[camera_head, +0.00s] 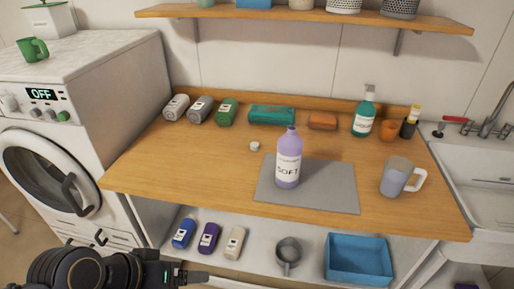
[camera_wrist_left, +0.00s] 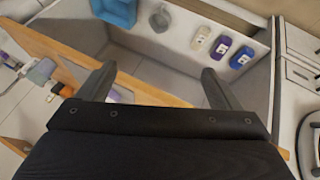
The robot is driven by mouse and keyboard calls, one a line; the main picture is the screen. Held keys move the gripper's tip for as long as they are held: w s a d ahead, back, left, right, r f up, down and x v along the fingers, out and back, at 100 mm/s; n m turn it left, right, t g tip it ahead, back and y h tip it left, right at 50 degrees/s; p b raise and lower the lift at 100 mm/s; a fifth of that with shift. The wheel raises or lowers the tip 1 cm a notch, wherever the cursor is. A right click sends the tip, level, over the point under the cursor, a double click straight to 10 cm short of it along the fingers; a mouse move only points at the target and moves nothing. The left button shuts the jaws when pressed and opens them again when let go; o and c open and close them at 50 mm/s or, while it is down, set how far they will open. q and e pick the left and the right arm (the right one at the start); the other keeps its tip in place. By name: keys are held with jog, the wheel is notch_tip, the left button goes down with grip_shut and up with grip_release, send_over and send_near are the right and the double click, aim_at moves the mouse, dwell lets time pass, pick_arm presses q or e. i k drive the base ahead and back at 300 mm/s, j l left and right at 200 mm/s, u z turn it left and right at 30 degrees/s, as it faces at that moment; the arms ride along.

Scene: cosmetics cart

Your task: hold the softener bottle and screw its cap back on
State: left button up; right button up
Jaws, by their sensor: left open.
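The softener bottle (camera_head: 288,168), light purple with a white "SOFT" label, stands upright on a grey mat (camera_head: 325,197) on the wooden worktop. Its narrow neck shows at the top with no cap on it. A small white cap (camera_head: 255,146) lies on the bare wood to the left of the bottle, apart from it. My left gripper (camera_head: 205,277) is low at the front left, in front of the worktop and well away from bottle and cap. In the left wrist view its two fingers (camera_wrist_left: 157,88) are spread with nothing between them. My right gripper is not in view.
A mug (camera_head: 394,178) stands at the mat's right edge. A lower shelf holds bottles and a blue bin (camera_head: 359,259). The worktop's left front is clear.

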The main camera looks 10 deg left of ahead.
aim_at(290, 146)
jog(key=i+z, duration=0.3)
jog(key=i, duration=0.2)
jog(key=i+j+z, duration=0.1)
jog(key=i+z, duration=0.2)
jog(key=i, duration=0.2)
